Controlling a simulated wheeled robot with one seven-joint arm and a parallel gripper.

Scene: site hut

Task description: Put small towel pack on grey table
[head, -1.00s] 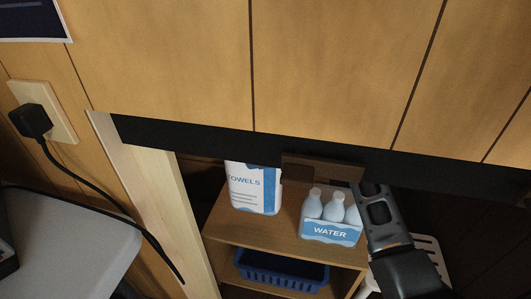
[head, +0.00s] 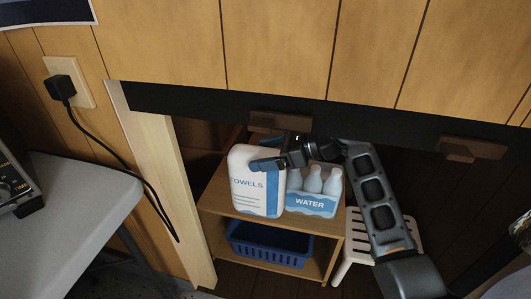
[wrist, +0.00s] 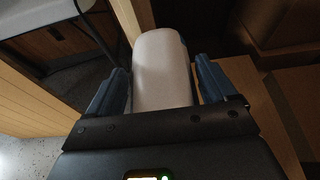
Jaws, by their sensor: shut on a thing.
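The small towel pack (head: 256,196), white with a blue side and the lettering "TOWELS", stands upright at the wooden shelf unit in the head view. It also fills the middle of the wrist view (wrist: 162,75). My gripper (head: 268,160) is shut on its upper part, with a dark blue finger on each side in the wrist view (wrist: 163,82). I cannot tell whether the pack's base touches the shelf top. The grey table (head: 85,200) is at the left in the head view, and a strip of it shows at the wrist view's upper left.
A water bottle pack (head: 311,203) stands right beside the towel pack, partly hidden by it. A blue basket (head: 268,246) sits on the lower shelf. A pale wooden post (head: 165,180) stands between shelf and table. A black device (head: 14,188) occupies the table's left part.

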